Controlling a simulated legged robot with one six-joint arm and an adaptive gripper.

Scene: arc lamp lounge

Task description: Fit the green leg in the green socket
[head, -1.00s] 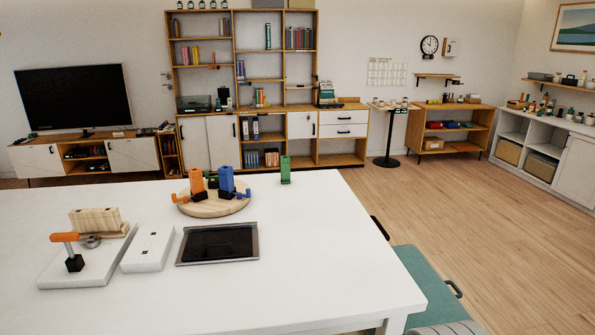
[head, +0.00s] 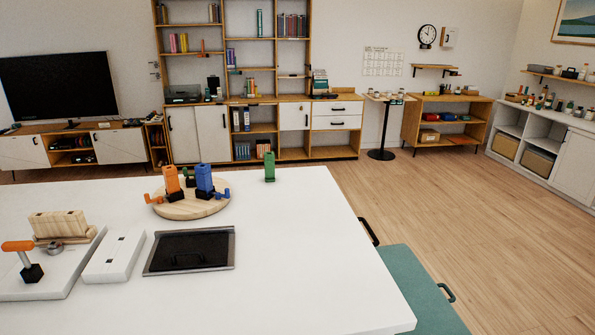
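A green leg (head: 269,167) stands upright on the white table near its far edge, to the right of a round wooden board. The round board (head: 176,210) carries an orange upright piece (head: 171,180) and a blue upright piece (head: 204,179), each in a dark base with small side knobs. A small green part (head: 188,173) shows between them, mostly hidden; I cannot tell whether it is the green socket. My gripper is not in view.
A dark tray (head: 190,250) with a grey rim lies on the white table (head: 310,260). A white block (head: 114,256) and a white board with an orange-handled clamp (head: 20,247) stand left. The table's right part is clear. A teal bench (head: 422,285) stands beside it.

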